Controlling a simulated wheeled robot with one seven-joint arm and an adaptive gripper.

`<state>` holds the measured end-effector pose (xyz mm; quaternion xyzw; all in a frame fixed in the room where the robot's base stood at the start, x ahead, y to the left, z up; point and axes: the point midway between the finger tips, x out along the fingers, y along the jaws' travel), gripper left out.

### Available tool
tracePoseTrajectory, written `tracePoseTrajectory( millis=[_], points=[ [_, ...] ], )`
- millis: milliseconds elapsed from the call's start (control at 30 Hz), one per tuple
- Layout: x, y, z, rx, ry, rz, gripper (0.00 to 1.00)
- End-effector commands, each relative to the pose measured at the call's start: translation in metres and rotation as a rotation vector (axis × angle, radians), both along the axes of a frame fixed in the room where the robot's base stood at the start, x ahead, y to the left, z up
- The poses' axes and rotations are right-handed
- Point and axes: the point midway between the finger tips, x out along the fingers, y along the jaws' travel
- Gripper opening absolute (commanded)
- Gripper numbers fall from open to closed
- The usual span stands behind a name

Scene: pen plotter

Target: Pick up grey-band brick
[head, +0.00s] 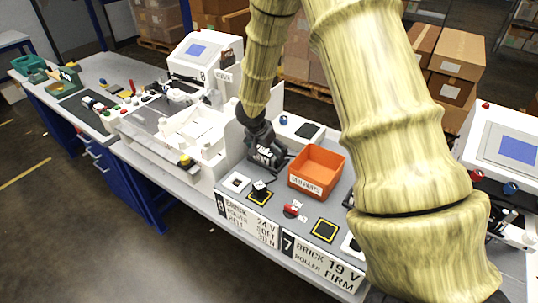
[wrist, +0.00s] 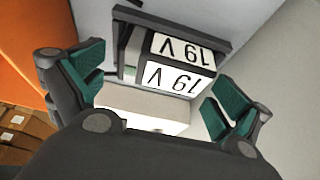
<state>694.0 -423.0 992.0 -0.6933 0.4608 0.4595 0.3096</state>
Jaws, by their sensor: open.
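In the wrist view a brick (wrist: 172,62) with white faces printed "19 V" shows ahead of my gripper. It has a grey side strip, and its lettering appears upside down. My gripper (wrist: 158,88) is open, with its teal finger pads apart on either side of the picture. The brick lies beyond the fingertips, and I see no contact. In the head view my gripper (head: 268,164) is low over the bench, just left of the orange bin. A small black-and-white block (head: 260,187) stands below it on a yellow-edged pad; I cannot tell if it is the same brick.
The orange bin (head: 317,168) stands close to my gripper; its wall (wrist: 30,55) also shows in the wrist view. A red part (head: 292,208) and another yellow-edged pad (head: 325,230) lie in front. A white machine (head: 197,58) stands behind to the left.

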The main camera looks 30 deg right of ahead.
Motion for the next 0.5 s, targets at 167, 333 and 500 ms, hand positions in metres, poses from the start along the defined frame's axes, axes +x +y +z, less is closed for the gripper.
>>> tracePoseTrajectory(
  millis=[167,333,500],
  points=[
    [0.002,-0.005,-0.014,-0.001,0.003,-0.001,1.00],
    [0.003,-0.007,-0.018,0.001,0.001,-0.001,1.00],
    [0.003,-0.007,-0.018,0.001,0.001,-0.001,1.00]
  ],
)
